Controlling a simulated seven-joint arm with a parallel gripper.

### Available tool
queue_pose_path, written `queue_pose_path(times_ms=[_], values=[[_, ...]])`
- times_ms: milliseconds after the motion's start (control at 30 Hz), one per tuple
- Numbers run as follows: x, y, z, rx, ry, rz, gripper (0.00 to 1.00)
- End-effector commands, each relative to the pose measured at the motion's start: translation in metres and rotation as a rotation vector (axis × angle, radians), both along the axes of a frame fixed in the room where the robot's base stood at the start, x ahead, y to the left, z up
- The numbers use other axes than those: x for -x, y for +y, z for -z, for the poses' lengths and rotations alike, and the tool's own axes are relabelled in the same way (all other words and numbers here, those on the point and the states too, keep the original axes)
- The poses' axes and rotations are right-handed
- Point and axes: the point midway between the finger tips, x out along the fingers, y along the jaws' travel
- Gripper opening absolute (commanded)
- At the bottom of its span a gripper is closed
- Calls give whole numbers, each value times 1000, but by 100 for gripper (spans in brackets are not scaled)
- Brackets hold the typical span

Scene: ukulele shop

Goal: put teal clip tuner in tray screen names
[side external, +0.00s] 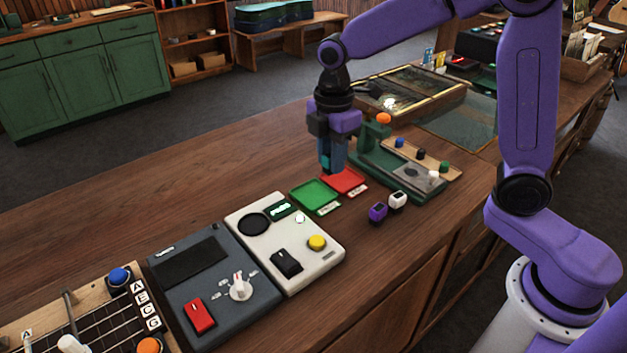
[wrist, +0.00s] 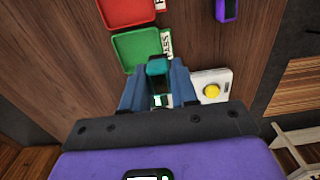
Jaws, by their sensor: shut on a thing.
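My gripper (side external: 332,168) is shut on the teal clip tuner (wrist: 157,66), which shows between the blue fingertips in the wrist view. In the side view the gripper points down just behind the green tray (side external: 314,194) and red tray (side external: 344,181). In the wrist view the held tuner lies in front of the green tray's lower right edge (wrist: 122,52); its height above the counter is hard to tell. Both trays look empty and have white labels.
A purple tuner (side external: 378,213) and white tuner (side external: 397,200) stand right of the trays. A green stand (side external: 377,150) with an orange knob is close behind the gripper. The pale panel (side external: 322,262) has a yellow button.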

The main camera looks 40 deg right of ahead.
Motion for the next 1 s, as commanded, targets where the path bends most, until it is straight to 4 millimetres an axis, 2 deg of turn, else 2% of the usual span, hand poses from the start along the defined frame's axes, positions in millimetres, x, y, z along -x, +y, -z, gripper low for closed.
queue_pose_path(times_ms=[33, 200, 533, 733, 1000], values=[[-6, 1, 10, 3, 6, 1, 0], [-24, 7, 33, 2, 5, 0, 0], [-41, 12, 53, 1, 2, 0, 0], [-40, 11, 78, 1, 3, 1, 0], [-40, 12, 82, 0, 1, 1, 0]])
